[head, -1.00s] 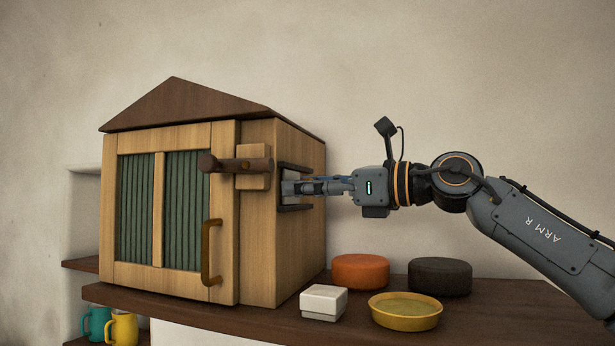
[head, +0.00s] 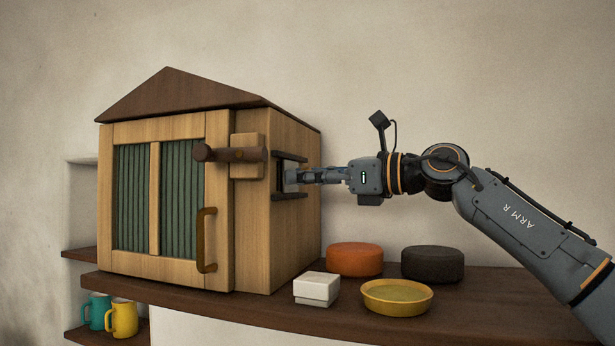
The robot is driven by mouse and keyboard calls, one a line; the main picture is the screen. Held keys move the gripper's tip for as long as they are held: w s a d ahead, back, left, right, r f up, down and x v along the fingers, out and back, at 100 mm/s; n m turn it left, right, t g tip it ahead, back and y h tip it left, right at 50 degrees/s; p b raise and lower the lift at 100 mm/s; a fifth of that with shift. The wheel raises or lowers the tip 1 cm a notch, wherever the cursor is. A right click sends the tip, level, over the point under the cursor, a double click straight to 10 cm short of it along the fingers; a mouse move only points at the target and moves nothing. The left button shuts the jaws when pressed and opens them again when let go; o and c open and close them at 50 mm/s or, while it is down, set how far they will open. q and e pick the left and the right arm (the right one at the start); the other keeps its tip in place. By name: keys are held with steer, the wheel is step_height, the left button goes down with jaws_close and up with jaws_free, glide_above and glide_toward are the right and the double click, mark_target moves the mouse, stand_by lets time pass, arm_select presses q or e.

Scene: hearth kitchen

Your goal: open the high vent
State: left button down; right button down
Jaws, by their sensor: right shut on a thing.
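The high vent is on the right side wall of a wooden, house-shaped cabinet (head: 292,230). It has two dark rails (head: 288,197) and a pale sliding panel (head: 290,179) between them. A dark gap (head: 279,174) shows at the near end, left of the panel. My right gripper (head: 300,177) reaches in from the right and is shut on the vent panel; its fingers hide the exact grip point and part of the panel. My left gripper is not in view.
The cabinet's front door (head: 160,200) is closed, with a wooden latch bar (head: 228,154) across its edge and a brown handle (head: 205,240). On the shelf (head: 470,320) stand a white box (head: 316,289), yellow dish (head: 397,297), orange round block (head: 354,260) and black one (head: 432,264).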

steer(key=w, duration=0.2)
steer(key=w+d, duration=0.1)
steer(key=shift+w+d+r, duration=0.1)
steer(key=shift+w+r, duration=0.05)
steer(key=shift+r, duration=0.1)
steer(key=shift+d, duration=0.1)
steer(key=c, duration=1.2)
jaws_free()
steer(key=shift+w, duration=0.1)
steer(key=shift+o, duration=0.7)
steer(key=shift+w+f, duration=0.2)
steer(key=shift+s, duration=0.1)
